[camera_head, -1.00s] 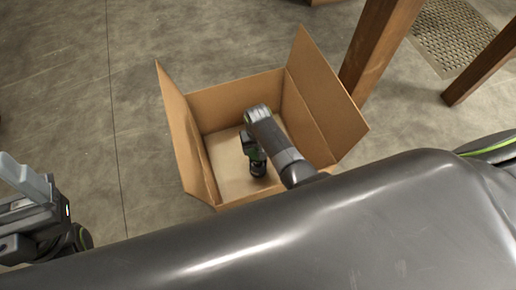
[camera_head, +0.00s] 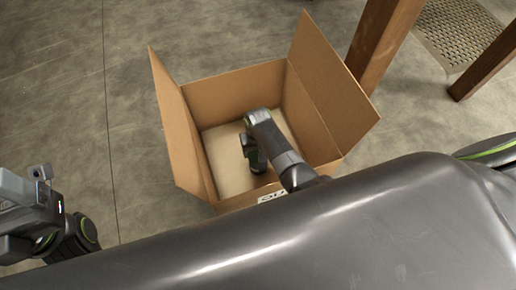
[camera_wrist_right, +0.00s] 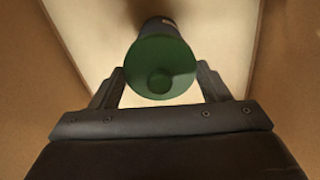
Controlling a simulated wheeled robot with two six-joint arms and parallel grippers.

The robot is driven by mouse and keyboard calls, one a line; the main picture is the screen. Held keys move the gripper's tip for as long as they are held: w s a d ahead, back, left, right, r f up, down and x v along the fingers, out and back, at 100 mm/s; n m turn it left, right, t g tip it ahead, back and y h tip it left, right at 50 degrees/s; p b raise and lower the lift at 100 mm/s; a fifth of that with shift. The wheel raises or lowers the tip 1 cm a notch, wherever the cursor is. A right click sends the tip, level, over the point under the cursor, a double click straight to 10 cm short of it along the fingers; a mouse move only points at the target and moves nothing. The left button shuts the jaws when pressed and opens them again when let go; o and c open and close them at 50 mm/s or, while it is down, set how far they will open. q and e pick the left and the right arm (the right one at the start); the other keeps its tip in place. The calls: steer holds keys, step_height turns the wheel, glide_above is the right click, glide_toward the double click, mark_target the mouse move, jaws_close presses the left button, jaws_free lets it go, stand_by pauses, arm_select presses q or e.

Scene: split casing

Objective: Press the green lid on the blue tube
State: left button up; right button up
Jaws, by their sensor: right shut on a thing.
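The green lid (camera_wrist_right: 160,68), round with a small knob in its middle, is between the two fingers of my right gripper (camera_wrist_right: 161,84) in the right wrist view. The gripper is shut on it. A dark cylinder (camera_wrist_right: 157,27), apparently the tube, shows just beyond the lid; its blue colour is not clear. I cannot tell whether the lid is fully seated on it.
The open cardboard box (camera_head: 172,130) stands on the concrete floor with flaps raised left and right. Its walls are close around my right gripper. Wooden legs (camera_head: 385,40) and a floor grate (camera_head: 455,35) are at upper right. The floor left of the box is clear.

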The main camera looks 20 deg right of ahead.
steer(key=shift+p, duration=0.7)
stand_by(1.1)
steer(key=shift+f, duration=0.1)
stand_by(1.1)
steer(key=shift+p, duration=0.4)
stand_by(0.4)
steer(key=o, duration=1)
steer(key=shift+o, duration=0.6)
